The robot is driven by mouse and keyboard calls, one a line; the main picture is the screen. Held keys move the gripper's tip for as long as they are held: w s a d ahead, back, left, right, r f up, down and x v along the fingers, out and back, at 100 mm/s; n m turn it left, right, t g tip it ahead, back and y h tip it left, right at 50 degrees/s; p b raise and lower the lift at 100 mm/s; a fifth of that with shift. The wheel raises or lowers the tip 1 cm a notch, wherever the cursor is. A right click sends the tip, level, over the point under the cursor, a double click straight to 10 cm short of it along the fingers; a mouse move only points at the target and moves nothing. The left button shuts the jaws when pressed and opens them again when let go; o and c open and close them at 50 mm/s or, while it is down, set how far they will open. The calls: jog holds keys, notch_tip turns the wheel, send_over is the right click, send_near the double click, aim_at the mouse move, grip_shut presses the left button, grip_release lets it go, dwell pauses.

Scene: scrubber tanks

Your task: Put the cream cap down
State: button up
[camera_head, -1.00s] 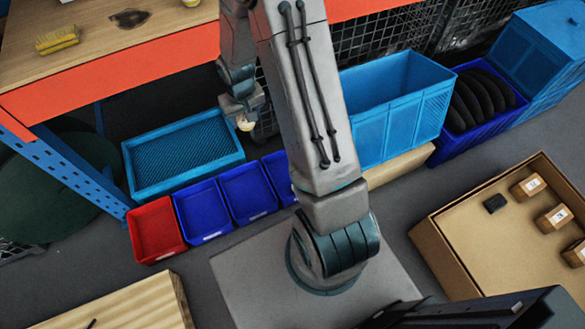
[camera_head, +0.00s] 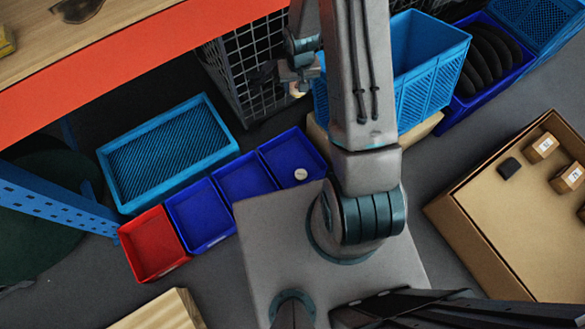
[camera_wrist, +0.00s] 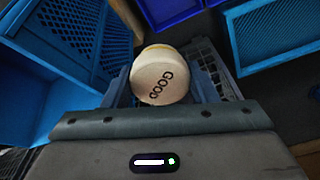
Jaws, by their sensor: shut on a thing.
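The cream cap (camera_wrist: 160,82) is round and pale, with the dark word GOOD on its face. In the wrist view it sits between the fingers of my gripper (camera_wrist: 163,88), which is shut on it. In the head view my gripper (camera_head: 298,86) hangs in the air in front of a wire mesh cage, left of the tall light-blue crate. The held cap shows there only as a small pale spot. Another round cream piece (camera_head: 300,174) lies in the rightmost visible dark-blue bin (camera_head: 285,146).
A red bin (camera_head: 152,246) and dark-blue bins stand in a row, beside a shallow light-blue tray (camera_head: 165,150). The tall light-blue crate (camera_head: 425,85) is right of my arm. An orange-edged bench (camera_head: 150,50) is upper left. A cardboard box (camera_head: 500,215) is right.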

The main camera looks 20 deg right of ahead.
jog(key=s+d+f+m+b, duration=0.15)
jog(key=f+b, duration=0.55)
jog(key=f, duration=0.7)
jog(key=s+d+f+b, duration=0.25)
jog(key=f+b, duration=0.45)
jog(key=f, duration=0.7)
jog(key=s+d+f+m+b, duration=0.15)
jog(key=f+b, duration=0.55)
jog(key=f, duration=0.8)
jog(key=shift+n, duration=0.4)
jog(key=shift+w+a+f+b, duration=0.75)
jog(key=shift+a+f+b, duration=0.4)
jog(key=shift+a+f, duration=0.6)
jog(key=shift+w+a+f+b, duration=0.7)
jog(key=shift+a+f+b, duration=0.5)
jog(key=shift+a+f, duration=0.6)
jog(key=shift+w+a+f+b, duration=0.75)
jog(key=shift+a+f+b, duration=0.4)
jog(key=shift+a+f, duration=0.6)
jog(key=shift+d+f, duration=0.15)
jog(key=shift+f, duration=0.1)
jog(key=shift+f+b, duration=0.55)
jog(key=o, duration=1)
jog(key=shift+c, duration=0.2)
